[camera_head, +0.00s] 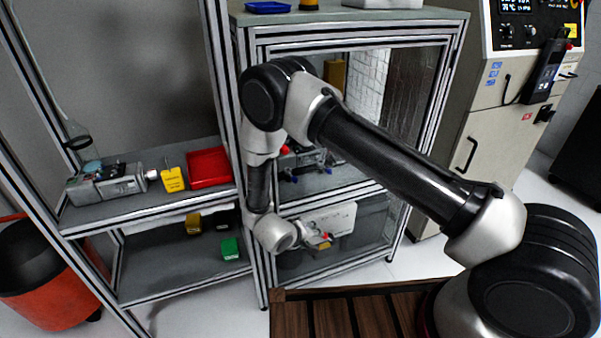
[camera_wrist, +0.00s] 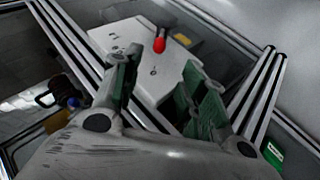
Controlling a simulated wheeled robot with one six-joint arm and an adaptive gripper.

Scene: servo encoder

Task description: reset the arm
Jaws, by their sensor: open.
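My arm reaches from the lower right to the metal shelf rack in the head view. My gripper (camera_head: 318,242) points at the lower level of the rack, in front of a white box (camera_head: 335,217). In the wrist view my gripper (camera_wrist: 162,85) has its two greenish fingers spread apart, with nothing held between them. The white box (camera_wrist: 145,65) lies beyond the fingers, and a red knob (camera_wrist: 159,45) shows just past the gap. I cannot tell from these views whether the fingertips touch the box.
Metal posts of the rack (camera_head: 262,270) stand close beside my wrist. The left shelf holds a red tray (camera_head: 208,167), a yellow block (camera_head: 172,180) and a grey device (camera_head: 105,185). A green block (camera_head: 230,248) lies below. A tall cabinet (camera_head: 480,140) stands right.

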